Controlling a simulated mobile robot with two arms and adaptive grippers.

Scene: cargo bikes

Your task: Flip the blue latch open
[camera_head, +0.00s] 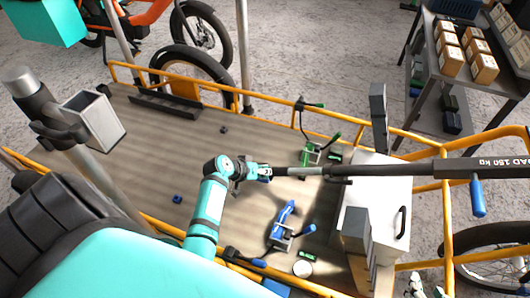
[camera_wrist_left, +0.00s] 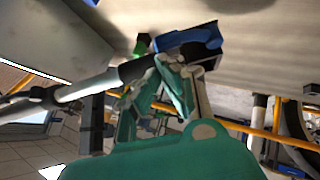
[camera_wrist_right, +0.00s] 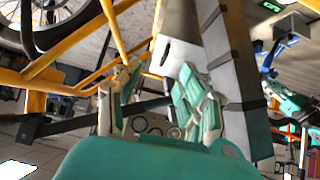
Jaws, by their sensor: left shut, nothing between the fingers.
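A blue latch (camera_head: 284,213) with a grey metal base sits on the cargo bike's wooden bed in the head view. My left gripper (camera_head: 262,173) is shut and empty above the bed, up and left of this latch, by the near end of a black bar. In the left wrist view, a blue part with a black end (camera_wrist_left: 185,40) lies just beyond the fingertips of my left gripper (camera_wrist_left: 175,64); whether they touch is unclear. My right gripper (camera_wrist_right: 158,70) is open and empty in the right wrist view, with a white box (camera_wrist_right: 172,52) beyond it.
The black bar (camera_head: 400,168) crosses over the bed from the right. A green latch (camera_head: 314,154) stands behind it. Orange rails (camera_head: 345,146) edge the bed. The white box (camera_head: 372,178) stands at the right end. The bed's left middle is mostly clear.

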